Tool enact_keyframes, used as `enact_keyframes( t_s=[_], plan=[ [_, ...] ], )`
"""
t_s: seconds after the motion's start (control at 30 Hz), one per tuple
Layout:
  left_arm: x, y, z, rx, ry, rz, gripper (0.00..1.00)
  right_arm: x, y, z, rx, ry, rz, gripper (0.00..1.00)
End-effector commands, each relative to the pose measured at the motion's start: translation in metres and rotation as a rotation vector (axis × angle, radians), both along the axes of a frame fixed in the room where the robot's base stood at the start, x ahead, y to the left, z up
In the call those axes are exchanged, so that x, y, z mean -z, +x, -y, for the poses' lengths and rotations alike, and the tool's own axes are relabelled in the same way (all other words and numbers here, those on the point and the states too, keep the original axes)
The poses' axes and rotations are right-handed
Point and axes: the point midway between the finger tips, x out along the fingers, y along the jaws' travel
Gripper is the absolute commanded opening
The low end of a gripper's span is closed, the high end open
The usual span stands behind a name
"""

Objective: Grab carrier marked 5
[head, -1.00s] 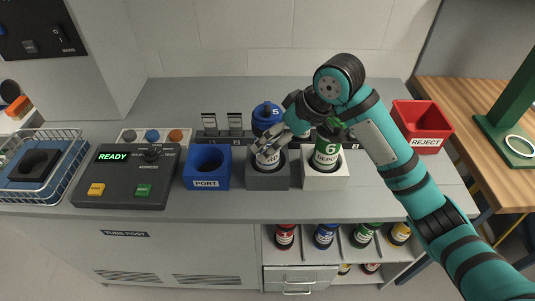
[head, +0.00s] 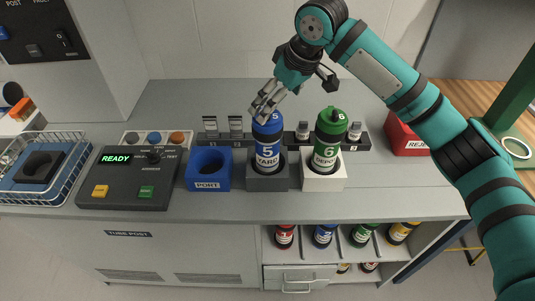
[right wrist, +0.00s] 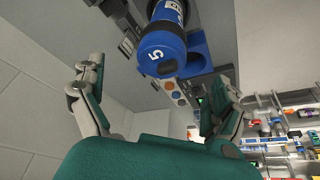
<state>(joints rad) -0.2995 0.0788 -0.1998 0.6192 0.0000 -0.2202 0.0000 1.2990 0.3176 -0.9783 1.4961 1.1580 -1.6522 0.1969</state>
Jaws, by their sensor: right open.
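The blue carrier marked 5 (head: 268,142), labelled YARD, stands upright in a dark grey holder (head: 267,178) on the counter. In the right wrist view its blue top with the 5 (right wrist: 160,55) shows beyond the fingers, toward the top of the picture. My right gripper (head: 266,104) is open and empty, just above and behind the carrier's top in the head view. Whether a finger touches the carrier I cannot tell. The green carrier marked 6 (head: 329,142) stands upright in a white holder (head: 324,180) to the right. My left gripper is not in view.
A blue PORT socket (head: 208,169) and a control box (head: 130,178) reading READY stand to the left. A wire basket (head: 62,165) is at the far left. A red REJECT bin (head: 403,136) sits behind my right arm.

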Motion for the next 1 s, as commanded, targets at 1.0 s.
enact_keyframes(
  t_s=[1.0],
  plan=[
    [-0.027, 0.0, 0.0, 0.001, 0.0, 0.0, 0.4, 0.071, 0.021, -0.025, -0.002, 0.0, 0.001, 0.9]
  ],
)
